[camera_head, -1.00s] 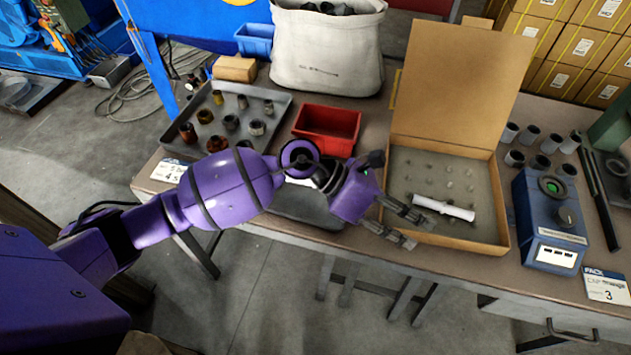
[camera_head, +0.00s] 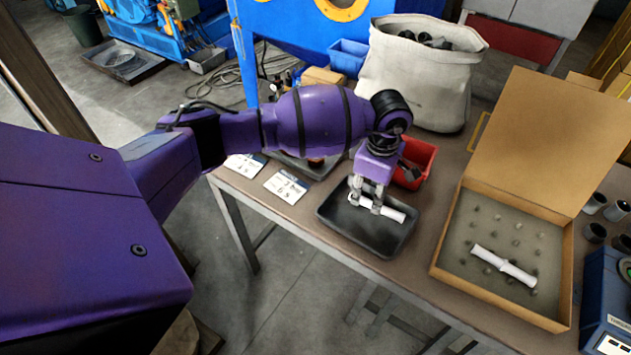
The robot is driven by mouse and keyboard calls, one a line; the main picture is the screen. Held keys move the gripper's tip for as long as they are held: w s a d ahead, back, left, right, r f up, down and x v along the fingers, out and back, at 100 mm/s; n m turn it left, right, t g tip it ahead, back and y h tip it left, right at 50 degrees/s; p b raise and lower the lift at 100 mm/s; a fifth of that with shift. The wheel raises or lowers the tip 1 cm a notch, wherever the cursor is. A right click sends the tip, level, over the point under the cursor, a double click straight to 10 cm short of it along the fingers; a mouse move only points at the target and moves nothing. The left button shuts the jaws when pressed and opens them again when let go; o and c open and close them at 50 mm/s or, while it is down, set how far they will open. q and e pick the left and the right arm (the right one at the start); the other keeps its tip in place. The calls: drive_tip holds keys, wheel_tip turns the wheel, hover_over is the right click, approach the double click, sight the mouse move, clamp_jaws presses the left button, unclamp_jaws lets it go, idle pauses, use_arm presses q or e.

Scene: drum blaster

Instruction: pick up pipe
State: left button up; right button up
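A white tube-like piece (camera_head: 393,212), which may be the pipe, lies in a black tray (camera_head: 345,236) on the workbench. My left gripper (camera_head: 366,206) points down over the tray. Its two fingers are apart, with part of the white piece showing between and beside them. I cannot tell whether they touch it. A second white piece (camera_head: 504,265), like a rolled sheet, lies in the open cardboard box (camera_head: 449,272) to the right, among small pegs. My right gripper is not in view.
A red bin (camera_head: 418,158) stands just behind my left gripper. A white fabric sack (camera_head: 415,85) and a blue bin (camera_head: 347,56) stand farther back. Grey cylinders (camera_head: 594,203) and a blue device (camera_head: 605,290) are at the far right. Two cards (camera_head: 286,186) lie left of the tray.

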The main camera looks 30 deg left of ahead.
use_arm(q)
wheel_tip(320, 180, down, 3)
drive_tip(key=shift+r, duration=0.2)
drive_tip(key=shift+w+r, duration=0.1)
clamp_jaws()
